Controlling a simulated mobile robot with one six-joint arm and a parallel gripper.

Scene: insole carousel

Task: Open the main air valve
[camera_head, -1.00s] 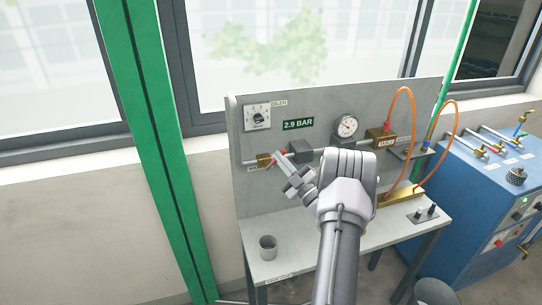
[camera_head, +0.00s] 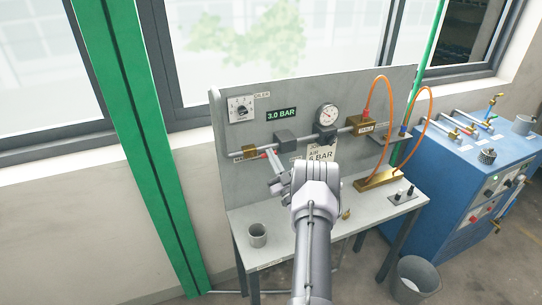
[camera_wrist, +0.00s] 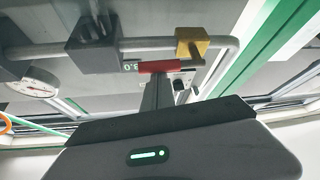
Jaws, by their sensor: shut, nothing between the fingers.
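The main air valve (camera_head: 249,151) is a small brass block on the pipe at the panel's left. In the wrist view the brass body (camera_wrist: 191,43) is at upper right, with its red lever (camera_wrist: 158,66) beside it, lying roughly along the pipe. My gripper (camera_head: 270,155) is shut and empty, its fingertips close by the red lever. In the wrist view the fingers (camera_wrist: 157,92) point up at the lever and overlap it; I cannot tell whether they touch. A green display (camera_head: 281,114) reads 3.0 BAR.
The grey panel (camera_head: 228,120) also carries an oiler dial (camera_head: 240,109), a round gauge (camera_head: 327,114) and a brass block (camera_head: 358,125) with orange hoses. A grey cup (camera_head: 257,235) stands on the bench. A blue cabinet (camera_head: 447,165) stands at right; a bin (camera_head: 416,280) is on the floor.

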